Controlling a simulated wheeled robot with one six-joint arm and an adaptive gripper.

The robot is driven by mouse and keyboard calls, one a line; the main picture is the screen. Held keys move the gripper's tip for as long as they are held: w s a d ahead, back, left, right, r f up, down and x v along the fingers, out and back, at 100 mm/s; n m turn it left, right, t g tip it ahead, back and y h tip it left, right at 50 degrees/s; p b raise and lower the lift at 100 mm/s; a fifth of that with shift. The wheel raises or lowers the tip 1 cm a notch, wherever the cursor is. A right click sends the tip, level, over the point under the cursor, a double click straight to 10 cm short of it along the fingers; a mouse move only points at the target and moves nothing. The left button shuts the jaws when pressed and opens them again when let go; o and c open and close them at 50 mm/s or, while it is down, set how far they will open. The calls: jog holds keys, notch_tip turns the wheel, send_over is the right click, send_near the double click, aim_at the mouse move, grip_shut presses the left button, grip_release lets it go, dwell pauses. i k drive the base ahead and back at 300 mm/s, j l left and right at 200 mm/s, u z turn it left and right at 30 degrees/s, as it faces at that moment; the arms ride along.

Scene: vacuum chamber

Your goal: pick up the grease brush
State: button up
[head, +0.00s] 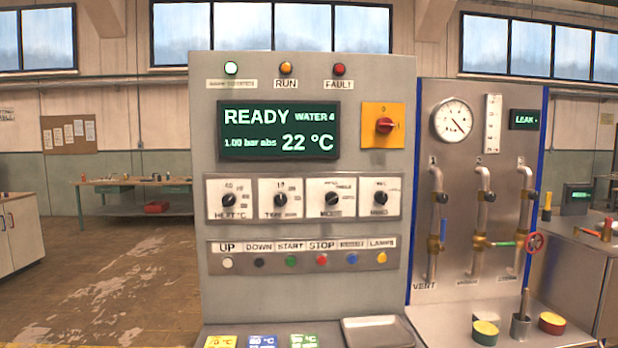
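A thin dark handle (524,302) stands upright, slightly tilted, in a small grey cup (521,328) on the metal shelf at the lower right. It looks like the grease brush, but its lower end is hidden inside the cup. My gripper is not in view.
A green-sided tin (485,332) and a red tin (552,323), both yellow-topped, flank the cup. Behind rises a pipe panel (460,250) with a red valve wheel (535,241). A control cabinet (200,200) stands left, with an empty-looking tray (372,333) at its foot. Open floor lies farther left.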

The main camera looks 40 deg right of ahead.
aim_at(523, 308)
jog(key=u, duration=9.9)
jog(key=i+z, duration=0.5)
jog(key=k+l, duration=0.05)
